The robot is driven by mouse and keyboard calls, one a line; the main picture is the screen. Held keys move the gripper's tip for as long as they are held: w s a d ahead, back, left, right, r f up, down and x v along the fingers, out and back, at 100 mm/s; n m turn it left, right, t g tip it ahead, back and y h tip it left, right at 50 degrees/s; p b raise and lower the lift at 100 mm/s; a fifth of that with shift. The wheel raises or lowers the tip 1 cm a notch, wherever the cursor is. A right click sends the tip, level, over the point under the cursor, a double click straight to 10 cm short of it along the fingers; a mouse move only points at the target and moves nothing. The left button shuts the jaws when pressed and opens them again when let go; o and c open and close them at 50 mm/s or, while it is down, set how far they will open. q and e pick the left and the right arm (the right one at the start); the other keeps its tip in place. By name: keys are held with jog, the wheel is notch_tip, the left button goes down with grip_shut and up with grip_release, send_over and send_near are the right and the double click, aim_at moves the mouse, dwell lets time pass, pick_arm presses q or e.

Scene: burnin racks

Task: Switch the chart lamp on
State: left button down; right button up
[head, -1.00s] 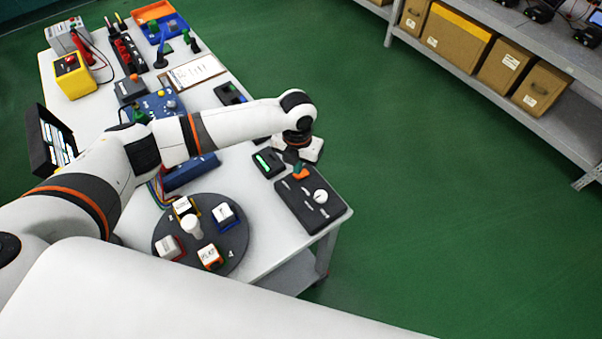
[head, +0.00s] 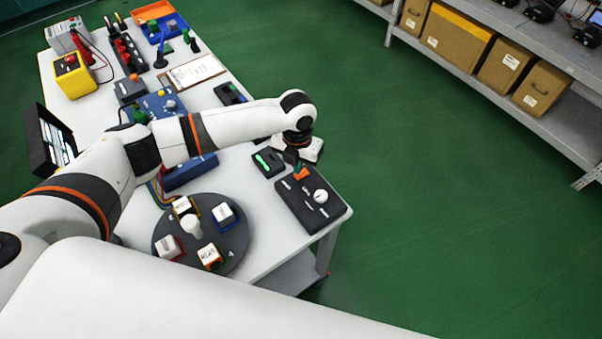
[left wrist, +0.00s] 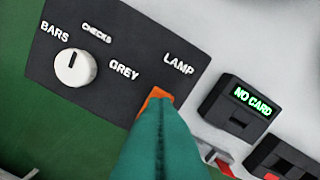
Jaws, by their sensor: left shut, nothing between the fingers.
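The dark control panel (head: 318,212) lies at the near right corner of the table. It has a white round knob (left wrist: 76,68) with the labels BARS, CHECKS and GREY around it, and a LAMP label (left wrist: 178,65). An orange switch (left wrist: 154,96) sits below the LAMP label in the left wrist view; it also shows in the head view (head: 301,173). My left gripper (left wrist: 160,103) is shut and empty, its teal fingertips at the orange switch, hiding most of it. I cannot tell whether they touch. My right gripper is out of view.
A card reader (left wrist: 240,108) reading NO CARD stands beside the panel. A round turntable (head: 236,238) with several labelled blocks is to the left. A lit screen (head: 50,140) stands at the table's left edge. Green floor is clear to the right.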

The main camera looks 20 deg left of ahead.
pick_arm(q)
jog(key=shift+f+b, duration=0.55)
jog(key=shift+f, duration=0.4)
jog(key=shift+r, duration=0.1)
notch_tip(320, 180, up, 7)
jog(key=p, duration=0.6)
jog(key=shift+p, duration=0.4)
dwell(0.5)
